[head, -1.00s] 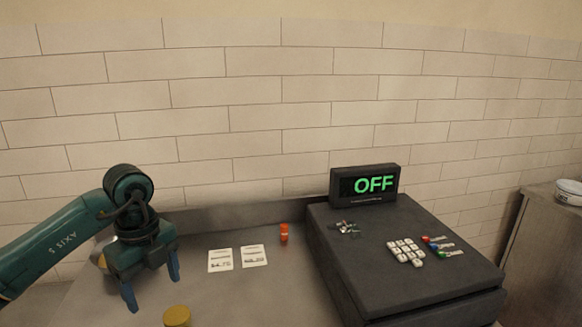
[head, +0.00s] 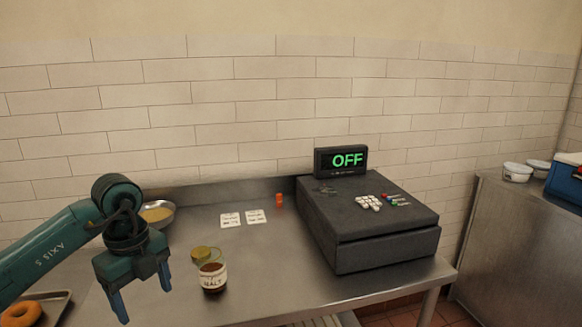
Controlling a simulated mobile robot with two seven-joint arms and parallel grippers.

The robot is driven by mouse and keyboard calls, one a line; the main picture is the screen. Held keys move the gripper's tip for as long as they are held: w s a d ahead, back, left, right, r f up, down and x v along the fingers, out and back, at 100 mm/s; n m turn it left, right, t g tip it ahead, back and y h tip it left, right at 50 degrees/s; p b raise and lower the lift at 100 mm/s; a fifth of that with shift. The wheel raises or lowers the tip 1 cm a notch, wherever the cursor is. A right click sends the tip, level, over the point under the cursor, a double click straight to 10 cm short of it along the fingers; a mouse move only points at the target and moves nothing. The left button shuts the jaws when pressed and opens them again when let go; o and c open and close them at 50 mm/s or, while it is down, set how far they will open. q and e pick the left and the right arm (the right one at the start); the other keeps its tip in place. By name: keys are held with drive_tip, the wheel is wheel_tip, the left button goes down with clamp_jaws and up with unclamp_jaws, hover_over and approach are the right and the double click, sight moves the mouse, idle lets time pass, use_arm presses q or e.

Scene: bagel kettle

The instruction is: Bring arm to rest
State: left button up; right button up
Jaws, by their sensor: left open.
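My left arm comes in from the left in the head view. My left gripper (head: 144,297) is open, with its two blue fingers pointing down and nothing between them. It hangs to the left of an open glass jar (head: 213,279) marked "MALT" and is apart from it. A yellow lid (head: 206,254) lies just behind the jar. My right gripper is not in view.
A dark cash register (head: 368,222) reading "OFF" stands on the steel counter (head: 262,280), near two price cards (head: 243,218) and an orange bottle (head: 279,200). A bowl (head: 157,214) sits behind my left gripper. A bagel (head: 22,312) lies on a tray at lower left.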

use_arm(q)
drive_tip(key=s+d+f+m+g+h, duration=0.1)
drive_tip(key=s+d+f+m+h, duration=0.15)
drive_tip(key=d, duration=0.35)
drive_tip(key=s+d+f+m+g+h, duration=0.1)
drive_tip(key=d+f+m+h, duration=0.2)
drive_tip(key=d, duration=0.4)
drive_tip(key=s+d+r+n+t+h+p, duration=0.1)
drive_tip(key=s+d+r+n+t+h, duration=0.15)
drive_tip(key=d+h, duration=0.45)
drive_tip(key=s+d+r+n+t+h, duration=0.2)
drive_tip(key=d+r+n+t+h, duration=0.25)
drive_tip(key=h, duration=0.35)
drive_tip(key=w+a+f+n+t+y, duration=0.1)
drive_tip(key=a+f+n+t+y, duration=0.7)
drive_tip(key=n+t+y, duration=0.5)
drive_tip(key=s+a+f+n+g+y, duration=0.2)
drive_tip(key=s+f, duration=0.3)
drive_tip(key=f, duration=0.3)
drive_tip(key=s+a+f+n+g+y, duration=0.2)
drive_tip(key=s+a+f+n+g, duration=0.1)
drive_tip(key=f, duration=0.6)
drive_tip(key=s+n+g, duration=0.1)
drive_tip(key=s+g, duration=0.1)
drive_tip(key=s, duration=0.1)
drive_tip(key=shift+s+f+p, duration=0.15)
drive_tip(key=shift+f+p, duration=0.1)
drive_tip(key=shift+p, duration=0.1)
drive_tip(key=shift+n, duration=0.25)
